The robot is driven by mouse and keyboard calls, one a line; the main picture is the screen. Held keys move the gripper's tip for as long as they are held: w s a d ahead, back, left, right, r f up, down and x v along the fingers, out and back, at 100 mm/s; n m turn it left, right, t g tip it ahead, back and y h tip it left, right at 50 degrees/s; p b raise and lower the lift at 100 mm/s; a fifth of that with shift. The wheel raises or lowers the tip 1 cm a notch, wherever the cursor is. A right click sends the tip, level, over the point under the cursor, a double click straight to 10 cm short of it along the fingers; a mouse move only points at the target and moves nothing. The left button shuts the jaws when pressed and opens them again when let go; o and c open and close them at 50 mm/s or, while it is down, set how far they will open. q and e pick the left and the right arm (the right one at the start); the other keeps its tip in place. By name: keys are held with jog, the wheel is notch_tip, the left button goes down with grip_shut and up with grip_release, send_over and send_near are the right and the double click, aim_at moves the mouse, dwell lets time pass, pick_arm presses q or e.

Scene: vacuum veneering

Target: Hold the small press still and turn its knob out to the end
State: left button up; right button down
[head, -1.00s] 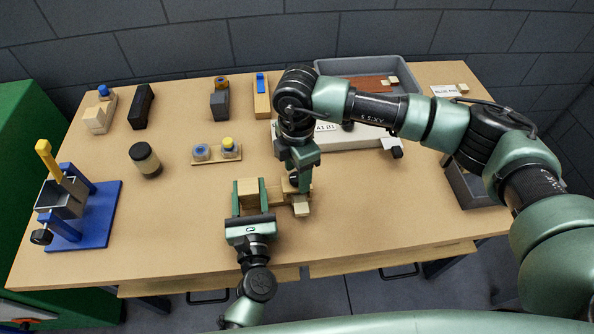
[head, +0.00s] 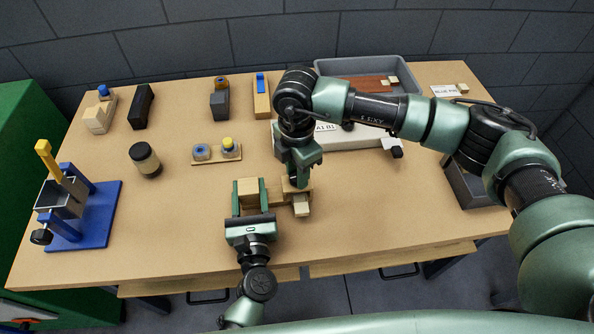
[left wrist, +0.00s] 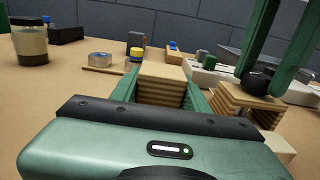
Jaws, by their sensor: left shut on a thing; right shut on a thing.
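The small press is a layered light-wood body (head: 248,188) near the table's front middle. Its stepped right part (left wrist: 245,103) carries a black knob (left wrist: 258,80) on top. My left gripper (head: 249,194) is shut on the wooden body, one finger on each side, and this shows close up in the left wrist view (left wrist: 165,90). My right gripper (head: 298,176) points down from above, its fingers either side of the knob and shut on it. In the head view the knob is mostly hidden by this gripper. A pale block end (head: 301,206) juts out at the press's front right.
A blue stand with a grey box and yellow bar (head: 92,220) stands at the left. A dark-lidded jar (head: 145,160) and a small tray with two pots (head: 216,159) are behind. A white machine (head: 365,138) lies behind my right arm. The table's front left is clear.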

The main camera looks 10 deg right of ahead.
jog(key=n, duration=1.2)
jog(key=shift+f, duration=0.1)
jog(key=n, duration=0.6)
jog(key=shift+n, duration=0.4)
jog(key=n, duration=0.6)
jog(key=shift+s+f, duration=0.1)
jog(key=n, duration=0.6)
jog(key=shift+n, duration=0.3)
jog(key=n, duration=1.2)
jog(key=shift+n, duration=0.4)
jog(key=n, duration=0.6)
jog(key=shift+n, duration=0.4)
